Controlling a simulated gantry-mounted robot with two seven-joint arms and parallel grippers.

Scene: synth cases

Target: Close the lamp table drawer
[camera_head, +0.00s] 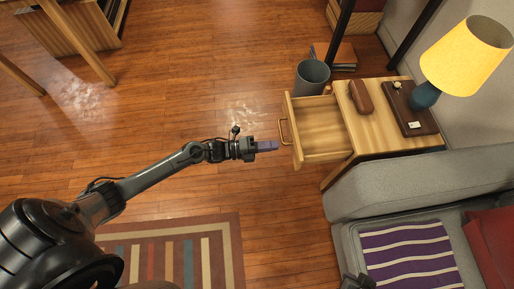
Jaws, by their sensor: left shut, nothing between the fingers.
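The lamp table (383,130) is light wood and stands on the right beside the sofa. Its drawer (318,128) is pulled out to the left, well open, and looks empty inside. The drawer's handle (283,131) is a brass-coloured pull on the left-facing front. My left gripper (272,146) is shut and empty. Its fingers point right at the drawer front, just left of and slightly below the handle in the picture. A small gap seems to separate them from the front. My right gripper does not show clearly; only a dark part appears at the bottom edge.
A yellow-shaded lamp (466,58), a brown case (360,96) and a dark tray (402,116) are on the tabletop. A grey bin (312,77) stands close behind the drawer. The grey sofa (400,183) is in front. Wood floor left of the drawer is clear.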

